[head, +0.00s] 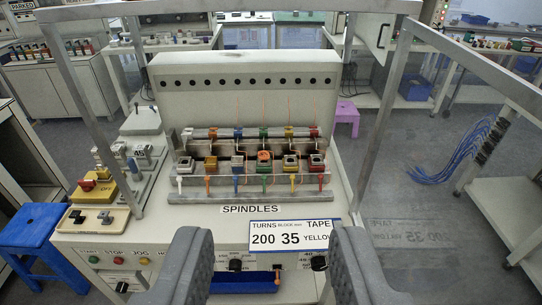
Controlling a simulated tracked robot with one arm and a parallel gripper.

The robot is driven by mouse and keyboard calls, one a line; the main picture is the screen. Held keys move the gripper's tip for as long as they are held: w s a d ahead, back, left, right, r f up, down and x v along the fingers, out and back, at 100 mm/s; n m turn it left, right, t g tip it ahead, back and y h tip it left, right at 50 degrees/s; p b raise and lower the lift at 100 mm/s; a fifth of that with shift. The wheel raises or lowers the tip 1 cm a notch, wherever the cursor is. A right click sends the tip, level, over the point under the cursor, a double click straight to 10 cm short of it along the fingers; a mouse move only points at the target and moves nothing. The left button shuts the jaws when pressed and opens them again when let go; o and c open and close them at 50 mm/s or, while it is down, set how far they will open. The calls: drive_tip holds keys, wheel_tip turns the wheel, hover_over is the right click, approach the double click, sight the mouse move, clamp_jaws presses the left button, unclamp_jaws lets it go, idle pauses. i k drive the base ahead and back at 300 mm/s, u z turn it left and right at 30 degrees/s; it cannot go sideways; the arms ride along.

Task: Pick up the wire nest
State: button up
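My gripper (272,236) is open and empty, with its two dark grey fingers wide apart at the bottom of the head view, in front of the winding machine (245,100). Nothing is plainly marked as the wire nest. An orange, tangled-looking bit (264,156) sits at the middle of the spindle rows, beyond my fingers, too small to tell clearly. A loose bundle of blue wires (450,162) spreads at the right, by a grey post with black clips, far from my gripper.
A sign (291,236) reads 200 turns, 35, yellow. A yellow box with a red knob (88,186) and a small tray (93,219) stand at the left. A blue stool (37,235) is at far left. Metal posts frame the machine. Grey floor shows at the right.

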sight(265, 154)
drive_tip(key=i, duration=1.35)
drive_tip(key=u, duration=0.05)
